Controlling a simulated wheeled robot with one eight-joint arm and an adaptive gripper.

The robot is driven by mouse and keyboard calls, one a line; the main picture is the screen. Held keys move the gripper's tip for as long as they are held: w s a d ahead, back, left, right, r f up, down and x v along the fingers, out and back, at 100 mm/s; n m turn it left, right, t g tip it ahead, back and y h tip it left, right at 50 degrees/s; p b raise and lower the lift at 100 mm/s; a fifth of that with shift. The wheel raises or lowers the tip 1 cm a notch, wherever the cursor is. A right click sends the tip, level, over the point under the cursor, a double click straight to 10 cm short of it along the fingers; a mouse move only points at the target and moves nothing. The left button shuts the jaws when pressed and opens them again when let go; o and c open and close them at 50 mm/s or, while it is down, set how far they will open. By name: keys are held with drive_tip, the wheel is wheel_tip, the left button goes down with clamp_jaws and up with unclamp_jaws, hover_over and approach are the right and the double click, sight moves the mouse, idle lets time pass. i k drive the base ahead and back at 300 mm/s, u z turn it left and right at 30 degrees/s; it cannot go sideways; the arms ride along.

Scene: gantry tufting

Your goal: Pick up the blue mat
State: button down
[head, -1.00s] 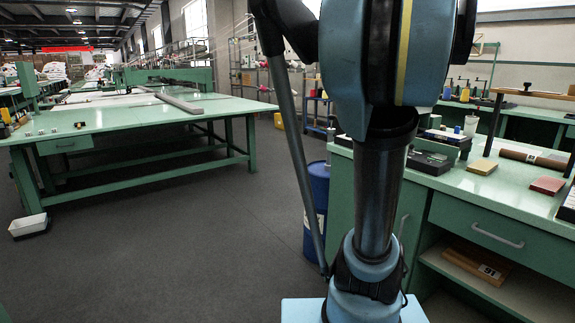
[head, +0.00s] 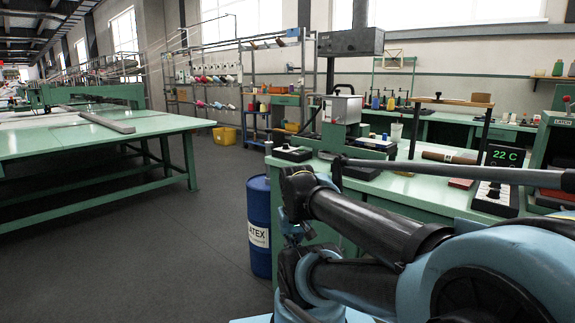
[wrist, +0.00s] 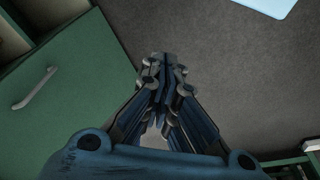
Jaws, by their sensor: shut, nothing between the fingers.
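I cannot make out a blue mat in either current view. My gripper (wrist: 163,75) shows in the wrist view with its fingers together and nothing between them. It points down over the grey floor, beside a green cabinet front with a pale handle. In the head view my arm crosses the lower right and hides part of the green workbench (head: 425,197). I cannot pick out the gripper in that view. A flat reddish pad (head: 460,183) lies on the bench, partly hidden by my arm.
A blue latex drum (head: 259,228) stands on the floor at the bench's left end. A black box with a green "22 C" display (head: 505,156) stands on the bench. A long green table (head: 120,135) is at left. Open floor (head: 190,250) lies between.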

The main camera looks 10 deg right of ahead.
sight(364, 141)
drive_tip(key=u, duration=0.15)
drive_tip(key=k, duration=1.55)
drive_tip(key=z, duration=0.8)
drive_tip(key=i, duration=1.25)
drive_tip(key=u, duration=0.05)
